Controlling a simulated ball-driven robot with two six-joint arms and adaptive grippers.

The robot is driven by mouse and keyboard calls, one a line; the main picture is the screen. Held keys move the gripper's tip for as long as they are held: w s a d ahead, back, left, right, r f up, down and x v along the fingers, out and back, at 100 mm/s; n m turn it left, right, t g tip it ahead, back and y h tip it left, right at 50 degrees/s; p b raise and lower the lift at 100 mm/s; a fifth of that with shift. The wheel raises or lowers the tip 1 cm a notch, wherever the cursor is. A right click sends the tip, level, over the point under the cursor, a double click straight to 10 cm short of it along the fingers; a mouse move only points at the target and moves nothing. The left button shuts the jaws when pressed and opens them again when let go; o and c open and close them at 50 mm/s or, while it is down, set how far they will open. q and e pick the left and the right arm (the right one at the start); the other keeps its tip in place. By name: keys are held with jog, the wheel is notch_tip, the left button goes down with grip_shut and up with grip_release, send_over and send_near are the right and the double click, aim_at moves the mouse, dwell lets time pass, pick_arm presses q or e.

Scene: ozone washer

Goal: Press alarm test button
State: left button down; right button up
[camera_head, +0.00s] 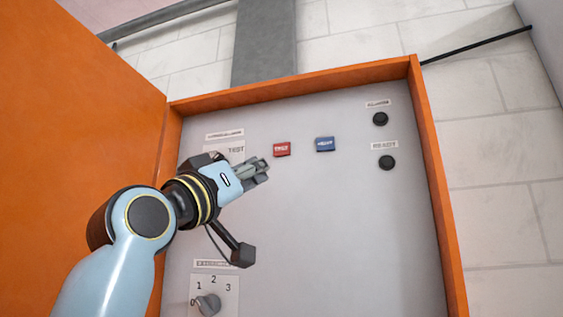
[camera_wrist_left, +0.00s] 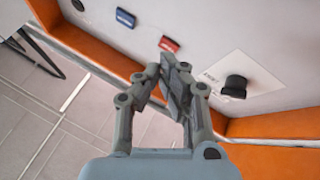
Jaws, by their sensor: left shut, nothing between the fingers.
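A grey control panel (camera_head: 330,230) carries a red button (camera_head: 281,149) and a blue button (camera_head: 325,144) side by side. Left of them is a white plate (camera_head: 237,149) reading "TEST", partly hidden by my gripper. My left gripper (camera_head: 262,168) is shut and empty, just below and left of the red button in the head view; contact cannot be told. In the left wrist view the red button (camera_wrist_left: 169,44) and blue button (camera_wrist_left: 125,18) lie beyond the fingers (camera_wrist_left: 178,80). A black knob (camera_wrist_left: 235,87) on the white plate is right of them.
An orange frame (camera_head: 440,190) surrounds the panel, and an orange door (camera_head: 70,130) stands at the left. Two round black fittings (camera_head: 380,119) (camera_head: 387,163) are at the right. A numbered selector knob (camera_head: 208,303) is at lower left. The panel's lower middle is bare.

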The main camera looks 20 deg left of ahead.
aim_at(282, 149)
pick_arm(q)
notch_tip(282, 149, up, 8)
jog(key=s+t+h, duration=0.1)
jog(key=s+t, duration=0.1)
jog(key=shift+s+h, duration=0.3)
jog(key=shift+d, duration=0.1)
jog(key=shift+w+d+b, duration=0.15)
jog(key=shift+w+b, duration=1.1)
jog(key=shift+w, duration=3.2)
jog(key=shift+w, duration=0.15)
jog(key=shift+w, duration=0.25)
